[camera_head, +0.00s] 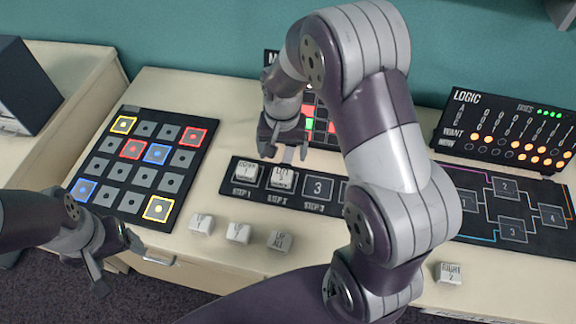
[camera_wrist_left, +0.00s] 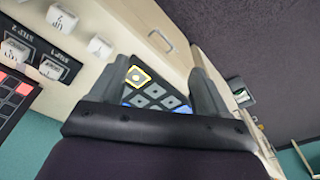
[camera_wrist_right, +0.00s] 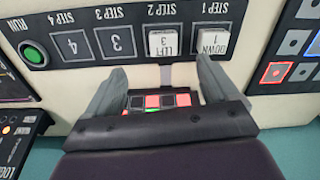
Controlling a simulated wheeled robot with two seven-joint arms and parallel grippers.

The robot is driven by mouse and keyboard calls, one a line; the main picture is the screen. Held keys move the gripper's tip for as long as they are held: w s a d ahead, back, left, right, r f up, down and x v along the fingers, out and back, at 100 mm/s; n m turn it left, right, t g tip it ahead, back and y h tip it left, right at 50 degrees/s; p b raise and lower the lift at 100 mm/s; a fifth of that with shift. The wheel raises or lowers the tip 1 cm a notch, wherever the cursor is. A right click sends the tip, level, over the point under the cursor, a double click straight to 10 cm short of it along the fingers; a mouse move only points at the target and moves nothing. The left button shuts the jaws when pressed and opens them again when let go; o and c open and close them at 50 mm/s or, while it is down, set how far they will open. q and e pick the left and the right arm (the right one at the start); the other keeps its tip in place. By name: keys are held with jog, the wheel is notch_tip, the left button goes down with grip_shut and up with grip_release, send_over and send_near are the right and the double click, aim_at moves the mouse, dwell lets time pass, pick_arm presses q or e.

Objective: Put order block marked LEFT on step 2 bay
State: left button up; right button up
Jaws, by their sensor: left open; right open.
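The order block marked LEFT (camera_head: 281,178) sits on the step 2 bay of the dark order board (camera_head: 225,180). My left gripper (camera_head: 112,268) is open and empty at the table's front edge, away from the board. The step 2 bay's surface is hidden under the block.
A block marked DOWN (camera_head: 246,172) is on step 1, beside LEFT. Step 3 (camera_head: 318,187) is empty. Loose blocks (camera_head: 238,233) stand in front; another, marked RIGHT (camera_head: 450,272), stands further right. A coloured grid board (camera_head: 142,165) lies left. My right arm hides part of the table.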

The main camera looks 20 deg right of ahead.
jog(key=s+a+r+n, duration=0.1)
jog(key=s+r+n, duration=0.1)
jog(key=s, duration=0.3)
jog(key=s+a+r+n+t, duration=0.1)
jog(key=s+r+n, duration=0.1)
jog(key=s+n, duration=0.2)
jog(key=shift+s+r, duration=0.15)
jog(key=shift+s, duration=1.1)
